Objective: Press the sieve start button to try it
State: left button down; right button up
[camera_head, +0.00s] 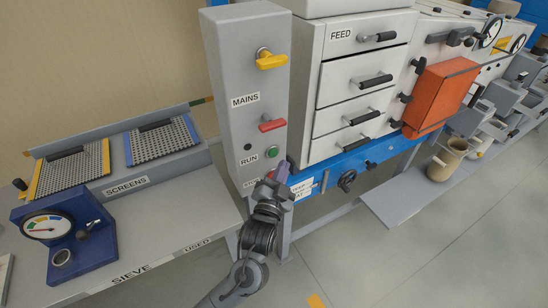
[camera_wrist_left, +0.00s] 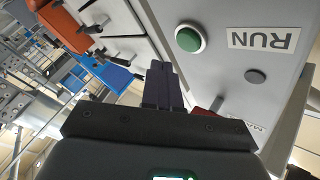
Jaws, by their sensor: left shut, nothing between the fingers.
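A round green button (camera_head: 272,152) in a pale ring sits on the grey control cabinet (camera_head: 228,70), beside the RUN label (camera_head: 248,160). In the left wrist view the green button (camera_wrist_left: 189,38) is fully uncovered, and the RUN label (camera_wrist_left: 263,38) appears upside down. My left gripper (camera_head: 281,172) is shut and empty, just below the button in the head view and covering part of the lower cabinet. Its closed fingers (camera_wrist_left: 161,72) show beside the button in the wrist view. Contact with the cabinet cannot be told. My right gripper is in neither view.
A yellow handle (camera_head: 271,60) and a red handle (camera_head: 271,124) stick out from the cabinet above the button. A small dark round (camera_head: 248,147) sits beside the button. FEED drawers (camera_head: 362,88) stand right; the screens (camera_head: 68,167) and a blue gauge (camera_head: 64,240) are left.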

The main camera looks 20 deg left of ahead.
aim_at(273, 153)
pick_arm(q)
jog(key=shift+w+a+r, duration=0.1)
jog(key=shift+w+a, duration=0.5)
jog(key=shift+a, duration=0.15)
dwell(0.7)
dwell(0.8)
jog(key=shift+a, duration=0.15)
jog(key=shift+w+a+p, duration=0.2)
jog(key=shift+w+p, duration=0.05)
jog(key=shift+p, duration=0.05)
dwell(0.3)
